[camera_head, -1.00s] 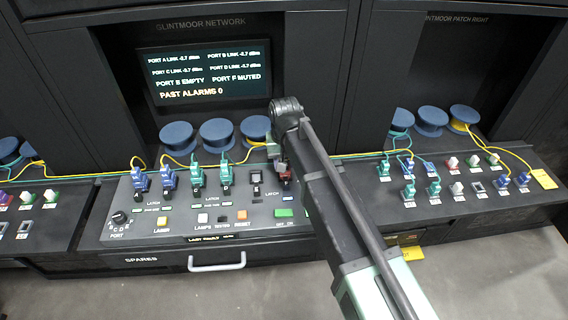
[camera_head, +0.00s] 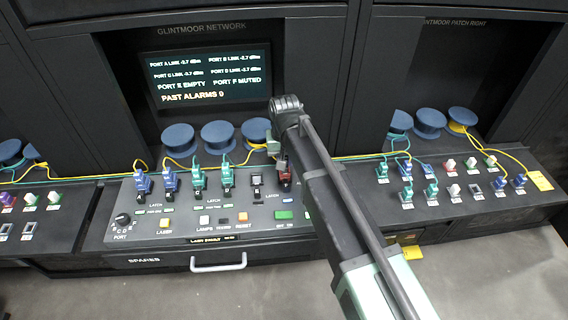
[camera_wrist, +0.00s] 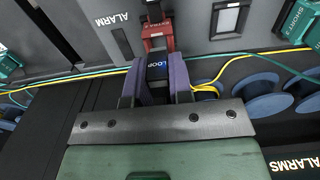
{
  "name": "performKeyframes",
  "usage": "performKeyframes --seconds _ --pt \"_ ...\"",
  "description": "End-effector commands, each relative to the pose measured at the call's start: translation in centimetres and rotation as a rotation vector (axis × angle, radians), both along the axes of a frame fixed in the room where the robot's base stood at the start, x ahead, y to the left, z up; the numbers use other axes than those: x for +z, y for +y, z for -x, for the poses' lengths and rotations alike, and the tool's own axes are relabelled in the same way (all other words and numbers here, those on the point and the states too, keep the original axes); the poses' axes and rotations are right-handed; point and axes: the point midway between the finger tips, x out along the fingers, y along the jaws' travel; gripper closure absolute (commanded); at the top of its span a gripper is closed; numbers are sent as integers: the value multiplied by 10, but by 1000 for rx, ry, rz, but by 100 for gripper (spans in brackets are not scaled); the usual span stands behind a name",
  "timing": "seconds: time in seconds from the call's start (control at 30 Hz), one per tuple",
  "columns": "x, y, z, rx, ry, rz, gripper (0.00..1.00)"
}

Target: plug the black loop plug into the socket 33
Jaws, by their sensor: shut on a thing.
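In the wrist view, the black loop plug (camera_wrist: 157,68), marked LOOP, sits between the two purple fingers of my gripper (camera_wrist: 158,80), which is shut on it. A red part (camera_wrist: 157,37) lies directly beyond the plug on the panel; I cannot tell how far the plug sits in it. In the head view, my gripper (camera_head: 282,160) is low over the right end of the centre console, at a red part (camera_head: 284,177), and the plug is hidden by my arm. Socket 33 cannot be made out; the labels on the right patch panel (camera_head: 440,207) are too small to read.
Blue and teal plugs (camera_head: 198,178) stand in a row left of my gripper. Cable spools (camera_head: 217,135) and yellow and teal cables lie behind. The right panel holds several plugs and an empty-looking socket (camera_head: 474,189). A screen (camera_head: 208,77) reads PORT F MUTED.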

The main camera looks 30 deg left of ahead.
Motion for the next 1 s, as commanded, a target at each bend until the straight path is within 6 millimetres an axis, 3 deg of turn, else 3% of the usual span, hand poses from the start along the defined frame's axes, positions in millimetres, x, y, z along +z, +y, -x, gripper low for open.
performKeyframes --seconds 1.0 --pt "41 0 0 0 0 0 100"
